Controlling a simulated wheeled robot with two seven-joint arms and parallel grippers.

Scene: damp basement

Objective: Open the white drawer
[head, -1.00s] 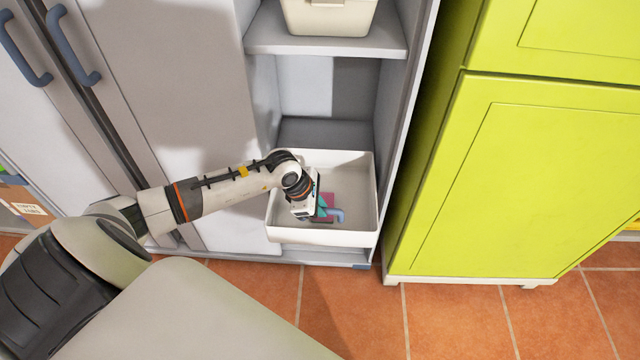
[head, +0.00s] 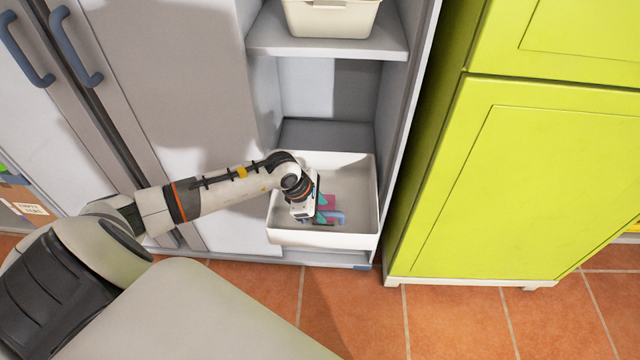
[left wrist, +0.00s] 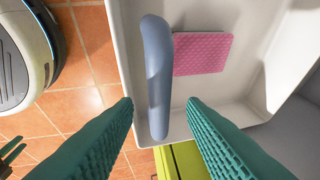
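The white drawer (head: 372,200) is a shallow bin, pulled partly out of the bottom of the grey cabinet. In the head view my left gripper (head: 323,208) is over the drawer's front part. Green finger-like tips at the left edge of the left wrist view seem to be my right gripper (left wrist: 12,152), mostly cut off.
A pink textured pad (left wrist: 202,53) lies inside the drawer. A cream bin (head: 332,18) stands on the shelf above. A lime-green cabinet (head: 530,190) stands close on the right. The tiled floor (head: 345,300) in front of the drawer is clear.

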